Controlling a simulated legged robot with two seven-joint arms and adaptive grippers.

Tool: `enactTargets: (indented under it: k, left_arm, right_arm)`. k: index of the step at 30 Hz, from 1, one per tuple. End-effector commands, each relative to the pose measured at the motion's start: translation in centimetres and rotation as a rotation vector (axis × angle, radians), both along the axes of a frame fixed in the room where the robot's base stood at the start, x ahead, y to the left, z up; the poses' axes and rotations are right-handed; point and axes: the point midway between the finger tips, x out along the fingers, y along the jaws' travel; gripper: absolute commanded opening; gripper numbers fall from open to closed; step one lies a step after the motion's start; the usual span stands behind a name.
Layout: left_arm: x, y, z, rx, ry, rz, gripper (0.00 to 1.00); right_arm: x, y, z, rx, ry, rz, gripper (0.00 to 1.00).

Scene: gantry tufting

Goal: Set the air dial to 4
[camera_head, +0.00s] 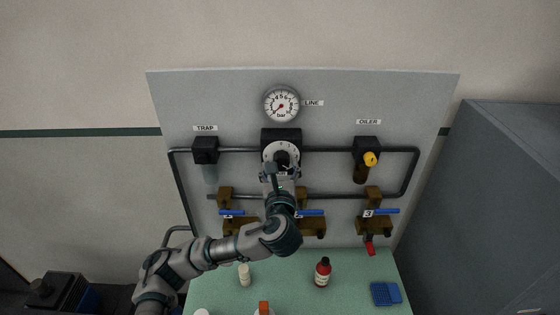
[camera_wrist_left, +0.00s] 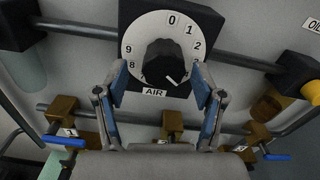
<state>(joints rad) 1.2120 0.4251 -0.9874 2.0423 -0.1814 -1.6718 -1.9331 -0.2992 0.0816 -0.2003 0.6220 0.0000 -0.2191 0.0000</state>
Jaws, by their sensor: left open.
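The air dial (camera_head: 269,151) is a white numbered ring on a black block in the middle of the grey panel. In the left wrist view the dial (camera_wrist_left: 147,24) shows 0, 1 and 2 along its top and right, 8 and 9 at the left. Its dark knob (camera_wrist_left: 162,62) has a white pointer mark at the lower right. The lower numbers are hidden. My left gripper (camera_head: 282,168) is in front of the dial; its open fingers (camera_wrist_left: 158,80) stand either side of the knob's lower part. I cannot tell whether they touch it. My right gripper is out of view.
A line gauge (camera_head: 282,104) is above the dial. The trap (camera_head: 205,151) is left, the oiler with yellow knob (camera_head: 370,159) right. Blue-handled valves (camera_head: 311,212) sit below. A green bench (camera_head: 270,275) holds bottles (camera_head: 323,272) and a blue tray (camera_head: 386,294).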

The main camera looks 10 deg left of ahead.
Motion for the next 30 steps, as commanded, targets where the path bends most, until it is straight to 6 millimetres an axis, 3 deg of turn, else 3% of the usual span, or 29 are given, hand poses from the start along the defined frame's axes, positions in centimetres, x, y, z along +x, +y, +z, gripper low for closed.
enactTargets:
  k: [6,14,15,22,30]
  left_arm:
    - [1.8,0.4,0.0,0.001,-0.001,0.000,0.69]
    - [1.9,0.4,0.0,0.000,-0.001,0.000,0.69]
    - [1.9,0.4,0.0,0.000,-0.001,0.000,0.67]
    - [1.9,0.4,0.0,0.000,-0.001,0.000,0.09]
    - [1.9,0.4,0.0,-0.091,-0.018,0.000,0.09]
  right_arm:
    - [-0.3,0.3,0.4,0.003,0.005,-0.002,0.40]
    - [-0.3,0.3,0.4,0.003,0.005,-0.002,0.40]
    - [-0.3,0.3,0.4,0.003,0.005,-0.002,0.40]
    - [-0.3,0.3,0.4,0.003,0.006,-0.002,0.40]
    - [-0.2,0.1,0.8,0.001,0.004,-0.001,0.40]
